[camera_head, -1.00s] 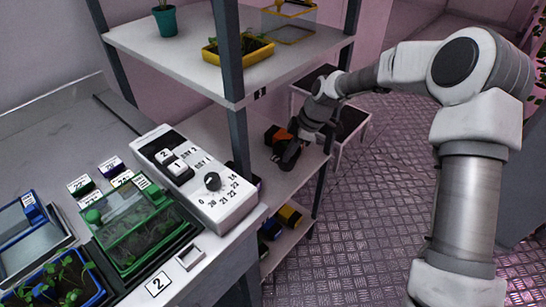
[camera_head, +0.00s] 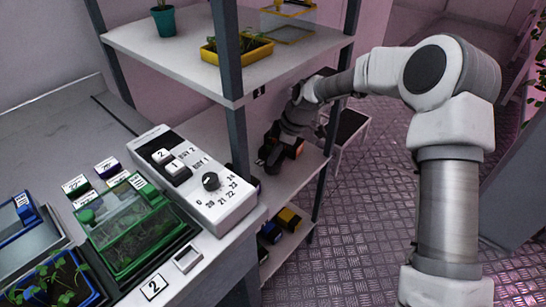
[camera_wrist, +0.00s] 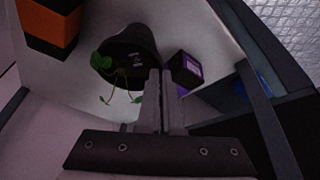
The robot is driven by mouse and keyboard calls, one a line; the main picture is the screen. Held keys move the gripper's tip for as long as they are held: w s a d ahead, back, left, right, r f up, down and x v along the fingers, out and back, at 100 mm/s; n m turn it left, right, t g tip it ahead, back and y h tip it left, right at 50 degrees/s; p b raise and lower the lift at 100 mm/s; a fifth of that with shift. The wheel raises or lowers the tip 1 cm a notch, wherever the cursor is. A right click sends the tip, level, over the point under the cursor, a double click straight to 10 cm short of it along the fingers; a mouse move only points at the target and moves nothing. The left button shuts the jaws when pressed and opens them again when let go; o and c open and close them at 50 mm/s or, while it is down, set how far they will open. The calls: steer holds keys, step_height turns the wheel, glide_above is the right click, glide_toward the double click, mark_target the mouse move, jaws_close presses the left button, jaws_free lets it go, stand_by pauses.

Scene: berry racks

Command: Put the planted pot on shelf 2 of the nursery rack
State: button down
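In the wrist view a black pot (camera_wrist: 126,48) with a small green seedling (camera_wrist: 104,68) shows just beyond my fingertips. My gripper (camera_wrist: 161,75) has its two fingers close together at the pot's right rim, and they look shut on it. Whether the pot touches the shelf is hidden. In the head view my gripper (camera_head: 270,160) is low inside the nursery rack (camera_head: 237,140), over its middle shelf (camera_head: 285,182); the dark shape at its end is too small to split into pot and fingers.
An orange and black block (camera_wrist: 50,32) and a purple-labelled dark block (camera_wrist: 186,68) stand near the pot. The upper shelf (camera_head: 160,50) holds a teal pot (camera_head: 164,20) and a yellow tray (camera_head: 237,49). A rack post rises left of my gripper. A bench with a green-lidded box (camera_head: 135,232) is left.

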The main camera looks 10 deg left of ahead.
steer(key=shift+f+b, duration=0.35)
steer(key=shift+f, duration=0.25)
steer(key=c, duration=1.1)
jaws_free()
steer(key=shift+r, duration=0.1)
